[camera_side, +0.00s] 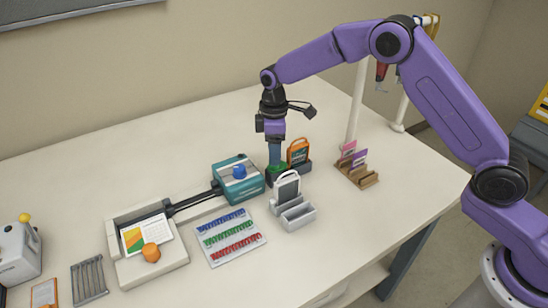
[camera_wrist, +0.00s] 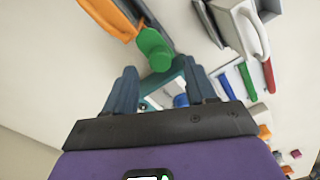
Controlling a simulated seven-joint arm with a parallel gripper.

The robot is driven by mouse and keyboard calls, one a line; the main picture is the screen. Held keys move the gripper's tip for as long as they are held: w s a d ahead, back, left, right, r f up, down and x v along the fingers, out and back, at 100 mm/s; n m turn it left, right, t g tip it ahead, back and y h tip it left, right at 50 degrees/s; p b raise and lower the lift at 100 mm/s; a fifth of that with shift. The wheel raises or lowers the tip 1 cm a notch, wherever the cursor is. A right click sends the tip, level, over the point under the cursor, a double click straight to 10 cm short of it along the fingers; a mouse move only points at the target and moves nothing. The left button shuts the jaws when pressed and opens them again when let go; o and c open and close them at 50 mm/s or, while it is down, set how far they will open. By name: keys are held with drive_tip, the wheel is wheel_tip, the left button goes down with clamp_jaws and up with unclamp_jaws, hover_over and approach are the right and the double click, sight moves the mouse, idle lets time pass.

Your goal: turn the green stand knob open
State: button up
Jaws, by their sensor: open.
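The green knob (camera_wrist: 155,48) shows in the wrist view as a rounded bar on a dark stand (camera_wrist: 163,22). In the side view green (camera_side: 277,179) shows at the stand's left end, partly covered by my fingers. My gripper (camera_side: 275,163) points straight down over it. In the wrist view my gripper (camera_wrist: 158,72) is open, with its fingers apart and the knob in line with the gap between them. I cannot tell whether either finger touches the knob. An orange device (camera_side: 298,151) stands upright in the stand, right of my gripper.
A teal laminator (camera_side: 238,187) with a blue knob (camera_side: 239,171) is close on the left. A grey holder (camera_side: 297,216) with a white-handled device (camera_side: 287,187) stands in front. A wooden card rack (camera_side: 357,177) is on the right. The table behind is clear.

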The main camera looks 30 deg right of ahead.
drive_tip(key=shift+f, duration=1.6)
clamp_jaws()
